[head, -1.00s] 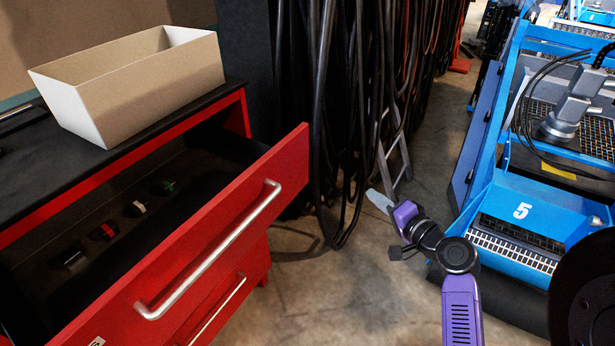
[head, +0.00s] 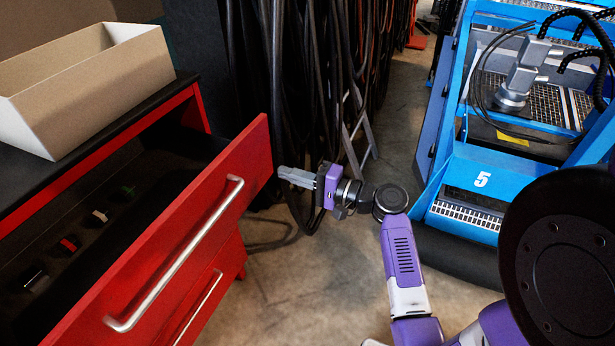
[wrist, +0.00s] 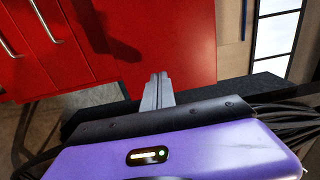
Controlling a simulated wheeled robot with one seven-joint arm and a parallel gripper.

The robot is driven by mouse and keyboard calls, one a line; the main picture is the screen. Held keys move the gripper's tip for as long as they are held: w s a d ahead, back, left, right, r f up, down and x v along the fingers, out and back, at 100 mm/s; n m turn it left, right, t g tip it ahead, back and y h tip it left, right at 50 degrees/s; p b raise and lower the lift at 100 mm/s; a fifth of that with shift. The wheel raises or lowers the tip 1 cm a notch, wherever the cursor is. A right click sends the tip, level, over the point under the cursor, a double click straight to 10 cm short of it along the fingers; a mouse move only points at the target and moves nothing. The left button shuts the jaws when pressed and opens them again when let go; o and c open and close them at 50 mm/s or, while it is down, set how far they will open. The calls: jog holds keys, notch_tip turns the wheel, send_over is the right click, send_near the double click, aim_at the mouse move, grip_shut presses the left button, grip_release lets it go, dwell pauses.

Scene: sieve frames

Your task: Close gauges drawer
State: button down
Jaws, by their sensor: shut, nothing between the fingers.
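The red drawer (head: 166,231) at the left in the head view stands pulled well out of the red cabinet (head: 186,121). Its silver bar handle (head: 186,252) runs along the front. Several small items, among them a green one (head: 128,191) and a red one (head: 68,244), lie on its dark floor. A second drawer front with its own handle (head: 205,306) is below. My gripper (head: 284,173) is shut and empty, beside the far right end of the drawer front. In the wrist view my shut fingers (wrist: 158,80) point at a red surface; contact cannot be told.
A tan open box (head: 100,95) stands on the cabinet's black top. Black cables (head: 310,90) hang behind my gripper, with a grey ladder (head: 358,130) near them. A blue machine marked 5 (head: 490,180) is at the right. Bare floor lies between.

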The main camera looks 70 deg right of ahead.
aim_at(259, 165)
jog(key=shift+w+p, duration=0.35)
jog(key=shift+w, duration=2.3)
jog(key=w+b, duration=0.7)
jog(key=w, duration=1.4)
jog(key=shift+w+f, duration=0.1)
jog(key=shift+w, duration=0.05)
jog(key=shift+w+r, duration=0.2)
jog(key=shift+r, duration=0.05)
jog(key=shift+a, duration=0.15)
